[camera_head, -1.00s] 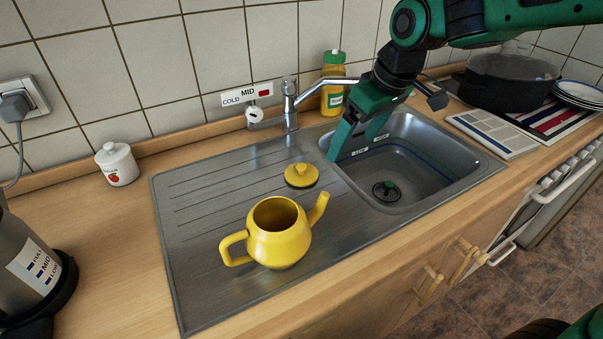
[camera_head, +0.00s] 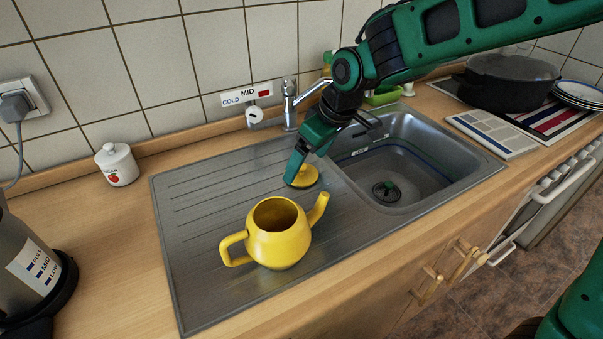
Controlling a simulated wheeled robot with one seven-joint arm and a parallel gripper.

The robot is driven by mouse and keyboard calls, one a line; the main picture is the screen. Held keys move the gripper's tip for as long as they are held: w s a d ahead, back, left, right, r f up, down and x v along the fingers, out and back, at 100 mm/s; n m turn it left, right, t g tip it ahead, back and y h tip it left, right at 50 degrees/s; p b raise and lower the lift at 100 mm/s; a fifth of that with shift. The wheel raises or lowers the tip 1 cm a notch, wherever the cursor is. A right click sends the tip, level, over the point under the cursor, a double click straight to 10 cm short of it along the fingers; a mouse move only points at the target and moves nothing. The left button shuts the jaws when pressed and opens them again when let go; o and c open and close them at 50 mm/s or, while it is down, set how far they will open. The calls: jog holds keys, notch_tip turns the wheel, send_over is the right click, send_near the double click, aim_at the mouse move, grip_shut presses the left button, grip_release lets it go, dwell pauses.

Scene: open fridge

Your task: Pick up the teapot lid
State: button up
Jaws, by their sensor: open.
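The yellow teapot lid (camera_head: 310,177) lies on the metal drainboard, just behind the teapot and left of the sink bowl. My gripper (camera_head: 296,172) is at the lid, its green fingers pointing down over the lid's left and middle part. The fingers hide the lid's knob and part of its top. The gripper is open, and I cannot tell whether a finger touches the lid. The yellow teapot (camera_head: 279,245) stands upright and uncovered in front of the lid, with its spout to the right and its handle to the left.
The tap (camera_head: 290,105) stands behind the lid, close to my arm. The sink bowl (camera_head: 420,180) is empty apart from its drain. A white jar (camera_head: 117,164) stands at the left. A black pot (camera_head: 510,82) stands at the far right. The drainboard left of the teapot is clear.

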aim_at(301, 171)
jog(key=shift+x, duration=1.4)
jog(key=shift+c, duration=0.6)
jog(key=c, duration=1)
jog(key=shift+r, duration=0.1)
